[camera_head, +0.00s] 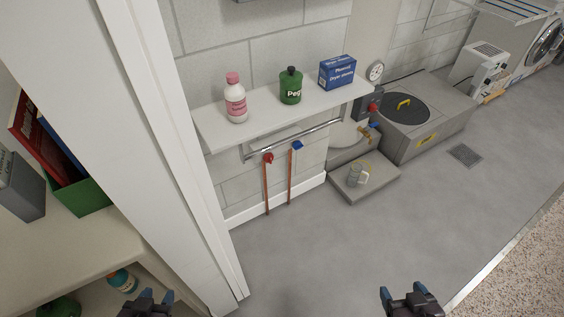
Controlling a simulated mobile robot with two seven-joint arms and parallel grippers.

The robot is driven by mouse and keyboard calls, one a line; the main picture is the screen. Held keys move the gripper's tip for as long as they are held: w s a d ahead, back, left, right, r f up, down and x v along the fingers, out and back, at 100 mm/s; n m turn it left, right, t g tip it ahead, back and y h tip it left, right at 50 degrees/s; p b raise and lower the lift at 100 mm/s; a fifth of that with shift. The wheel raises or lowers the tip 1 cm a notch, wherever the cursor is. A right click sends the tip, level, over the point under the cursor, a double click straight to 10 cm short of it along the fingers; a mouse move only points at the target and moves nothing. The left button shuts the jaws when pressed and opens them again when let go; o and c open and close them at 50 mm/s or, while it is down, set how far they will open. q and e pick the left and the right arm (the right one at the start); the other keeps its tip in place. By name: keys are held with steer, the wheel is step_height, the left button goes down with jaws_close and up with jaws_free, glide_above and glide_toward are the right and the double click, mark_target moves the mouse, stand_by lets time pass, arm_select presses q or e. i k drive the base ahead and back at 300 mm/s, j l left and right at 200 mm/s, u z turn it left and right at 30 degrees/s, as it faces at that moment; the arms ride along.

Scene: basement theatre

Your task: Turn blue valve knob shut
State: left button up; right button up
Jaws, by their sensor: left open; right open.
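A blue valve knob (297,145) sits on top of a thin copper pipe (291,175) against the block wall, just below the towel-rail-like metal bar. A red valve knob (268,158) tops a second copper pipe to its left. My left gripper (153,296) is open and empty at the bottom edge, left of the white post. My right gripper (409,291) is open and empty at the bottom, over the grey floor. Both are well apart from the knobs. Only the gripper ends show.
A white shelf (210,127) above the knobs holds a pink-capped bottle (236,103), a green jug (291,88) and a blue box (338,73). A white post (150,120) stands at left beside shelving. A low grey plinth (375,183) is right of the pipes. The floor in front is clear.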

mark_target(297, 146)
steer(key=i+l+u, duration=0.1)
steer(key=u, duration=0.25)
steer(key=i+l+u, duration=0.15)
steer(key=i+u, duration=0.25)
steer(key=k, duration=0.1)
